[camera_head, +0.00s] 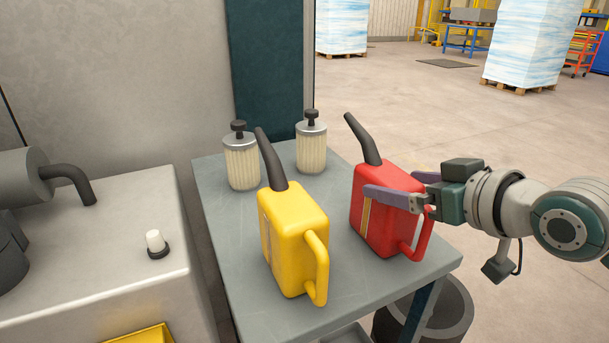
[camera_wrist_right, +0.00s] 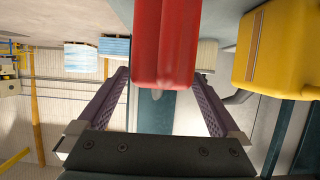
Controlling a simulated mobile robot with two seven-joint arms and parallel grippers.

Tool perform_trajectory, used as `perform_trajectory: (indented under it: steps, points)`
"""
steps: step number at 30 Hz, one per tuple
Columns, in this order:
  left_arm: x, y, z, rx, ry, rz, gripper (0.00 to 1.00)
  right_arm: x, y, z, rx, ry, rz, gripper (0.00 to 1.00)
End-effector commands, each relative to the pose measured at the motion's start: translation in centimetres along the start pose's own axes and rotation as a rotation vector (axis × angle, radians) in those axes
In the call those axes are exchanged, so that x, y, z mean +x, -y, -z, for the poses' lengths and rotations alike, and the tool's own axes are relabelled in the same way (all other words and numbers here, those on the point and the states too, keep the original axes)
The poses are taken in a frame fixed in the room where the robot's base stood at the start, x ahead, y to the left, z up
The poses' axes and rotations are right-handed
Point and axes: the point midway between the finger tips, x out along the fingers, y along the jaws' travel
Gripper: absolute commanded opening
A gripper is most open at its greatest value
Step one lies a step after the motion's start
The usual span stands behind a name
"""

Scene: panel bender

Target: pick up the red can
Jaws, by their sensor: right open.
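The red can (camera_head: 385,225) stands upright on the grey table's right side, with a black spout leaning back to the left and a handle at its front right. My right gripper (camera_head: 388,190) comes in from the right, with one purple finger along the can's near side. The other finger is mostly hidden behind the can. In the right wrist view, the red can (camera_wrist_right: 165,45) lies between the two spread fingers, with a gap visible on each side. The right gripper is open. My left gripper is not in view.
A yellow can (camera_head: 290,240) stands left of the red can on the table (camera_head: 345,290); it also shows in the right wrist view (camera_wrist_right: 285,45). Two white filter cylinders (camera_head: 242,163) (camera_head: 311,147) stand behind. A dark bin (camera_head: 445,315) sits below the table's right edge.

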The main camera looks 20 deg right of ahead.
Motion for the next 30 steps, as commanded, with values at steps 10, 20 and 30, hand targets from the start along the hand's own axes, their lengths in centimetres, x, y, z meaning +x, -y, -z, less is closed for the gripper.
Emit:
perform_trajectory:
  steps: [10, 20, 30]
  points:
    - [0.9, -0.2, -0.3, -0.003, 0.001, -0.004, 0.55, 3.3, 0.2, -0.1, -0.001, 0.0, 0.0, 1.0]
    - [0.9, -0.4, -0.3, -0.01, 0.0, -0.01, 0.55, 3.3, 0.1, -0.1, -0.001, 0.0, 0.0, 0.82]
    - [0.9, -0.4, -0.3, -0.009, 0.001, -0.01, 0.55, 3.3, 0.1, -0.1, -0.001, 0.0, 0.0, 0.44]
